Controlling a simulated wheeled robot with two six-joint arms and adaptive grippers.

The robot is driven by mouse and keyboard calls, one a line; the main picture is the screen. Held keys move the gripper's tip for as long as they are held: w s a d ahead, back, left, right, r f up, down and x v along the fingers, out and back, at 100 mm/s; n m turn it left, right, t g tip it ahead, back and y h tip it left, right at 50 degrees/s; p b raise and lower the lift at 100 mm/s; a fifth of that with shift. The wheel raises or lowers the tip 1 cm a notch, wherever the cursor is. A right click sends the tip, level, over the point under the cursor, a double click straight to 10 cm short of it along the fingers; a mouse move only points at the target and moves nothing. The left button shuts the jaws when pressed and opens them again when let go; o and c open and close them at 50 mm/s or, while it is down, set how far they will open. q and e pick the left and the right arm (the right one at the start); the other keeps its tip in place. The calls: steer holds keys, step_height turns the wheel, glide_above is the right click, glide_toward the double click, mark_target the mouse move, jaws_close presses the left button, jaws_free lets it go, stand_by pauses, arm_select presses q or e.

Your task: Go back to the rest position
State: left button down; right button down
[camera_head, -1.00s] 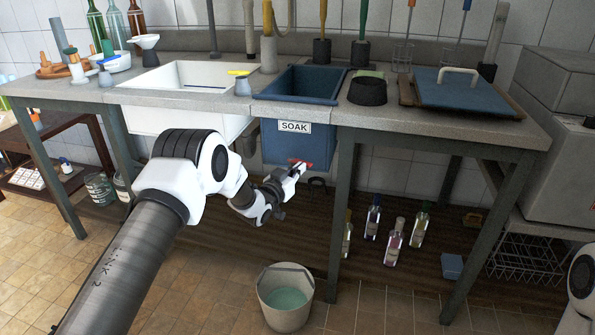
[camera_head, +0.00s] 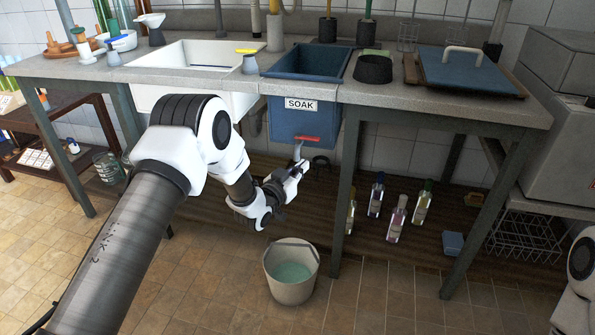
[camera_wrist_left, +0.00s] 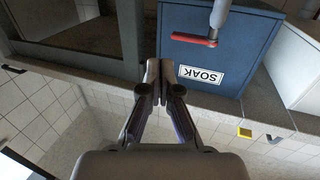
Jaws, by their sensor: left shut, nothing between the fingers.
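My left gripper (camera_head: 298,172) is shut and empty in the head view, below the blue SOAK sink (camera_head: 300,123) and its red tap lever (camera_head: 294,139). In the left wrist view the gripper's fingers (camera_wrist_left: 167,72) are together with nothing between them. The SOAK sink (camera_wrist_left: 225,35) appears upside down there, with the red lever (camera_wrist_left: 194,39) beyond the fingertips. The gripper looks apart from the lever. My right gripper is not in view; only a piece of white arm shows at the right edge of the head view.
A bucket (camera_head: 291,280) with pale green liquid stands on the floor below my left gripper. Several bottles (camera_head: 396,218) stand on the low wooden shelf to the right. A bench leg (camera_head: 346,190) rises close right of the gripper. The front floor is open.

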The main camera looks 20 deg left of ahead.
arm_select(q)
steer(key=s, duration=0.3)
steer(key=shift+d+r, duration=0.15)
steer(key=shift+r, duration=0.1)
steer(key=shift+s, duration=0.1)
